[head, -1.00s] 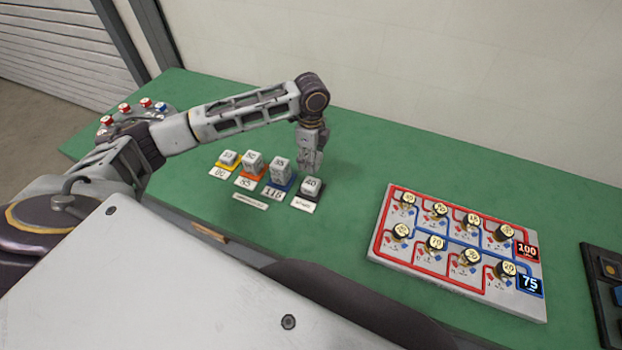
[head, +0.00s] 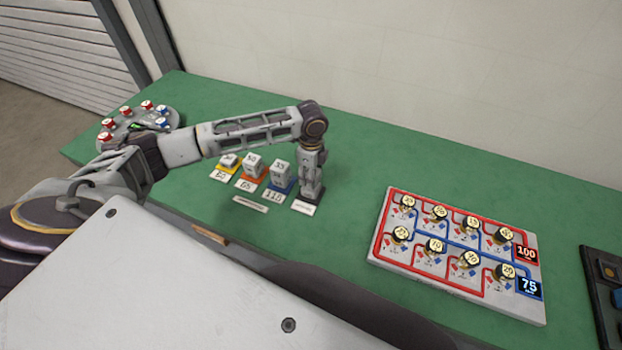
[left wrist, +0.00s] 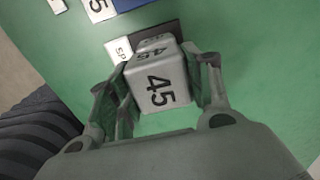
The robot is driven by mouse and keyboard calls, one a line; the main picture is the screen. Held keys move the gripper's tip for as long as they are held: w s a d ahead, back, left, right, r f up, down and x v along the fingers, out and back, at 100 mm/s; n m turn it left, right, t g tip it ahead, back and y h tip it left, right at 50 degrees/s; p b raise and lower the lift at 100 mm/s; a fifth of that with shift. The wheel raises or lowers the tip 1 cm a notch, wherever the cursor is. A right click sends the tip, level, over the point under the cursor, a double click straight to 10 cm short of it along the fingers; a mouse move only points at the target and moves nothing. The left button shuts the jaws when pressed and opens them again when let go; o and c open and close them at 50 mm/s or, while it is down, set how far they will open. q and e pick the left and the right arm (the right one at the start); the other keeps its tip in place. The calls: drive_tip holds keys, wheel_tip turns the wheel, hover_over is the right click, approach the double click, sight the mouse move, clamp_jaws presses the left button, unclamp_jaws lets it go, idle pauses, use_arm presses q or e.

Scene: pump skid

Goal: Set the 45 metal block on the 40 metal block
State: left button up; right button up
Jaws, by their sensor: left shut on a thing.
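My left gripper (head: 311,184) points down over the dark pad (head: 318,197) at the right end of the block row. It is shut on the 45 metal block (left wrist: 158,88), a grey block marked 45, which shows between the fingers in the left wrist view. The dark pad (left wrist: 168,29) shows just beyond the block there. The 40 metal block cannot be made out clearly now; the gripper and held block cover its place on the pad. I cannot tell whether the two blocks touch. My right gripper is not in view.
To the left stand grey blocks on a yellow pad (head: 219,171), an orange pad (head: 246,181) and a blue pad (head: 274,189), close to the held block. A board with gauges (head: 460,250) lies to the right. The green bench (head: 370,150) behind the gripper is clear.

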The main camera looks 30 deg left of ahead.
use_arm(q)
drive_tip(key=shift+f, duration=1.3)
drive_tip(key=o, duration=1.3)
drive_tip(key=shift+f, duration=0.1)
wheel_tip(320, 180, up, 12)
drive_tip(key=shift+r+b, duration=0.15)
drive_tip(key=shift+b, duration=0.35)
